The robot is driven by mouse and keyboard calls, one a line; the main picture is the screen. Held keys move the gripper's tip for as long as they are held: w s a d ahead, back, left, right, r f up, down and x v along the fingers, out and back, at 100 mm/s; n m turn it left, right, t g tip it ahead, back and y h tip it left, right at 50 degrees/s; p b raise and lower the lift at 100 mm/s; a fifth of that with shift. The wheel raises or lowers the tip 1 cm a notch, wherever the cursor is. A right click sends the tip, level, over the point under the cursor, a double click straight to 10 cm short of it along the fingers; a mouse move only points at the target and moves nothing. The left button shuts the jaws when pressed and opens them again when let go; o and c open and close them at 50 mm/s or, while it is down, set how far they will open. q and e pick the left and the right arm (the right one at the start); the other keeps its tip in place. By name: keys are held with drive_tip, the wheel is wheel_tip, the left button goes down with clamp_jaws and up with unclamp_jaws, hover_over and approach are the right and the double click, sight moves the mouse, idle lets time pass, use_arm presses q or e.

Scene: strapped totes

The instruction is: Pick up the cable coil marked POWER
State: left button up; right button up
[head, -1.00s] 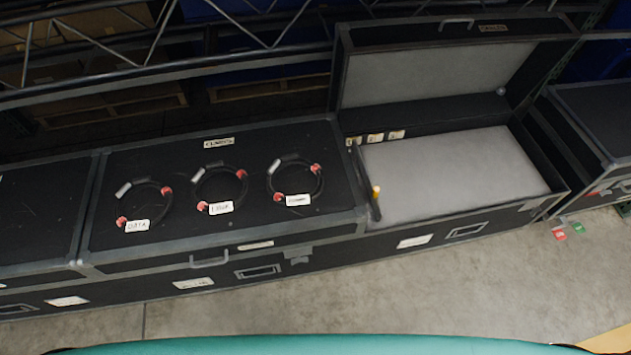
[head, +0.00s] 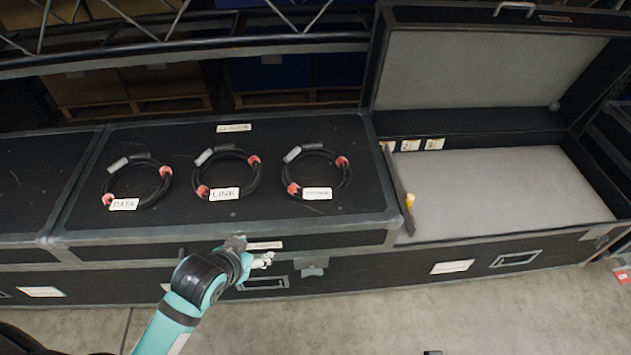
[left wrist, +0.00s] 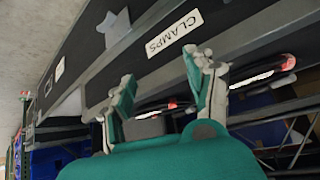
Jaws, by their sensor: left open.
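Three black cable coils with red connectors lie flat in a row on a closed black case lid. The left coil (head: 165,183) has a tag reading DATA, the middle coil (head: 257,178) one reading LINK. The right coil (head: 347,178) has a tag (head: 317,193) too blurred to read. My left gripper (head: 264,261) is in front of the case's front edge, below and apart from the coils. In the left wrist view its two fingers (left wrist: 163,92) are spread and empty, with parts of two coils beyond them. My right gripper is not in view.
An open case (head: 480,205) with a grey padded inside stands to the right, its lid raised. A metal truss (head: 200,50) runs behind the cases. A CLAMPS label (left wrist: 173,33) shows on the case front.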

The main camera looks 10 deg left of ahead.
use_arm(q)
drive_tip(key=w+a+r+t+h, duration=0.2)
drive_tip(key=w+r+t, duration=0.45)
drive_tip(key=w, duration=0.65)
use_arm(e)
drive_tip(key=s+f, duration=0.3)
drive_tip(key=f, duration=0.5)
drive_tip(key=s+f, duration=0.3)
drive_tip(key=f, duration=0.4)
use_arm(q)
drive_tip(key=g+b, duration=0.1)
drive_tip(key=b, duration=0.1)
approach(289, 158)
drive_tip(key=x, duration=0.4)
drive_tip(key=shift+w+f, duration=0.1)
drive_tip(key=b+x, duration=0.2)
drive_tip(key=x, duration=0.4)
drive_tip(key=shift+f, duration=0.1)
drive_tip(key=shift+w+d+g, duration=0.1)
drive_tip(key=shift+g, duration=0.15)
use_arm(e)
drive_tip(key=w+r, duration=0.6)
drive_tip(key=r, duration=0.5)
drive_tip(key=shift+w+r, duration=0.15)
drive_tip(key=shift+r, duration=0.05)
use_arm(q)
drive_tip(key=shift+c, duration=0.3)
clamp_jaws()
